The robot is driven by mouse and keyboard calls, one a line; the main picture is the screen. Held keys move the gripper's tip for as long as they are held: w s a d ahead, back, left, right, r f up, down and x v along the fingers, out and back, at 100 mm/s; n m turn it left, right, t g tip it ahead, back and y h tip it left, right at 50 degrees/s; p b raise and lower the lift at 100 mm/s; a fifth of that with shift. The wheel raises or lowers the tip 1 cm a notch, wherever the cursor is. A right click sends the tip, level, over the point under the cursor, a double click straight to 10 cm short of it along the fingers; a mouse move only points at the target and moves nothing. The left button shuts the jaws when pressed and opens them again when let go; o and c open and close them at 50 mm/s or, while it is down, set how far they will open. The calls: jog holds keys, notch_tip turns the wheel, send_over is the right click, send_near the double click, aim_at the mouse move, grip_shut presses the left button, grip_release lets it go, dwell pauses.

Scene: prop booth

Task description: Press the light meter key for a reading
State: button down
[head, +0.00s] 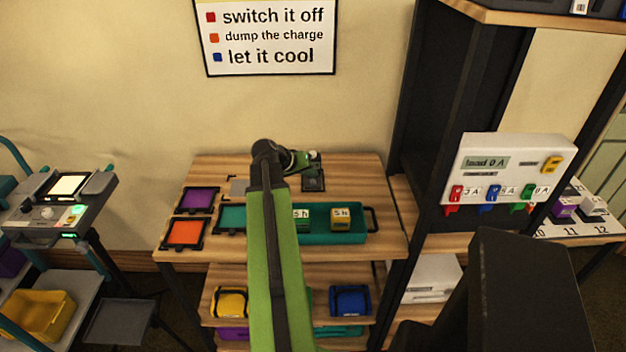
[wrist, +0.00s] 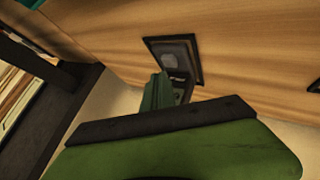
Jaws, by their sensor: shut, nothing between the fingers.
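My gripper (head: 305,160) is shut and empty, at the back of the wooden table. In the wrist view its green fingers (wrist: 157,92) point at a black-framed grey pad. Beside the fingertips is a small dark grey device (wrist: 179,78) with a tiny lettered display, perhaps the light meter. The fingers and my wrist hide part of it, and I cannot tell whether they touch it. The black-framed pad (head: 313,184) also shows in the head view just below my gripper. I cannot make out a key.
Purple (head: 198,199), orange (head: 186,232) and teal (head: 231,218) framed pads lie at the table's left. A teal tray (head: 374,236) holds labelled blocks in front. A device with a lit panel (head: 68,185) stands far left; a white load box (head: 509,167) is on the right.

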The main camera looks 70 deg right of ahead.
aim_at(311, 182)
jog(key=shift+r, duration=0.15)
notch_tip(311, 182, up, 5)
jog(key=p, duration=0.5)
dwell(0.8)
